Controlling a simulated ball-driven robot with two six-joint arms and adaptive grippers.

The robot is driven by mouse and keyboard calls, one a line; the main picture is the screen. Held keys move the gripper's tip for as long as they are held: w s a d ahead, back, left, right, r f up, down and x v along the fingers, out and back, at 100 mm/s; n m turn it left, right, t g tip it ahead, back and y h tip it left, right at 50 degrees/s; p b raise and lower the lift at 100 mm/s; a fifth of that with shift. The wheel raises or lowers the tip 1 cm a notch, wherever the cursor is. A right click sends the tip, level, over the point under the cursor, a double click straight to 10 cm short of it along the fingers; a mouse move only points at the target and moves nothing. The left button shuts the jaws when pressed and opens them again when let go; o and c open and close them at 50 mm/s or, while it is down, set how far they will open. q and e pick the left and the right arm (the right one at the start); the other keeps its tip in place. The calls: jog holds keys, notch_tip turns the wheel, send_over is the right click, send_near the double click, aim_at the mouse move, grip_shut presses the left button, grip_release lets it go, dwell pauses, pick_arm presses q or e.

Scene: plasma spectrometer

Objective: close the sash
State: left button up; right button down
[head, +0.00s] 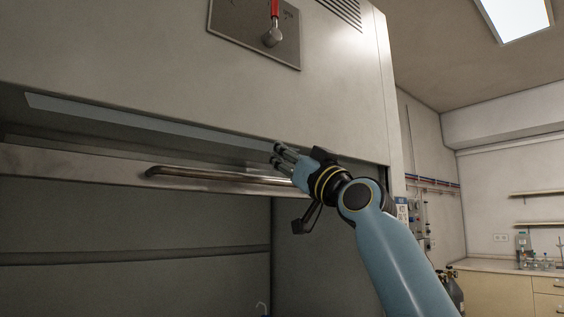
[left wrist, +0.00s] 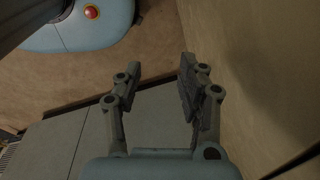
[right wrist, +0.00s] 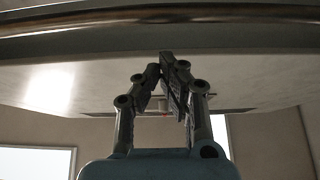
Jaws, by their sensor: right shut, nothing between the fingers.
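The sash (head: 90,165) of the fume hood is raised, with its lower rail just under the hood's front panel and a dark opening below. A long metal handle (head: 215,176) runs along the rail. My right gripper (head: 279,152) is at the handle's right part, with its fingertips in front of or just above it; I cannot tell whether they touch. In the right wrist view the right gripper's fingers (right wrist: 167,62) are together and empty, with the handle (right wrist: 160,17) across the top. My left gripper (left wrist: 158,72) is open and empty, away from the sash, and shows only in the left wrist view.
The hood's front panel (head: 150,70) carries a plate with a red lever (head: 275,10) above the opening. A gas cylinder (head: 452,290) and a bench with glassware (head: 540,262) stand to the right. In the left wrist view, brown floor (left wrist: 165,30) lies beyond the left gripper.

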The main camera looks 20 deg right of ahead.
jog(key=f, duration=0.3)
jog(key=shift+w, duration=0.2)
